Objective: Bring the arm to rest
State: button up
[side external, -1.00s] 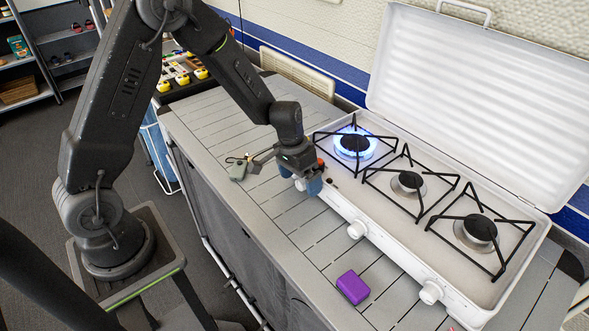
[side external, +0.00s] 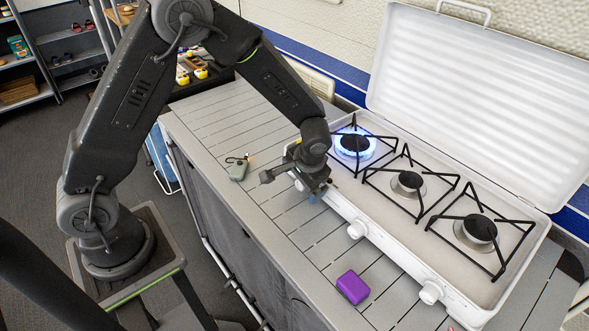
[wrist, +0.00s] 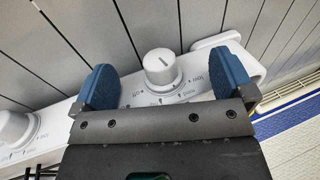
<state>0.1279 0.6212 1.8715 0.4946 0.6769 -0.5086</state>
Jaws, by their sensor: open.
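My gripper (side external: 312,192) hangs low at the front edge of the white gas stove (side external: 345,205), by its far-left end. In the wrist view my gripper (wrist: 166,80) is open, with one blue fingertip on each side of a white knob (wrist: 161,68). Gaps show between the knob and both fingers, so nothing is gripped. In the side view my wrist and gripper hide this knob. The far-left burner (side external: 354,143) burns with a blue flame.
The middle burner (side external: 407,182) and right burner (side external: 478,229) show no flame. The stove lid (side external: 480,95) stands open behind. A purple block (side external: 352,287) and a small grey-green object (side external: 238,170) lie on the slatted counter (side external: 215,125). Shelves (side external: 50,50) stand far left.

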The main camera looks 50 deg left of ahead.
dwell(0.3)
jog(key=c, duration=1.4)
jog(key=shift+o, duration=0.2)
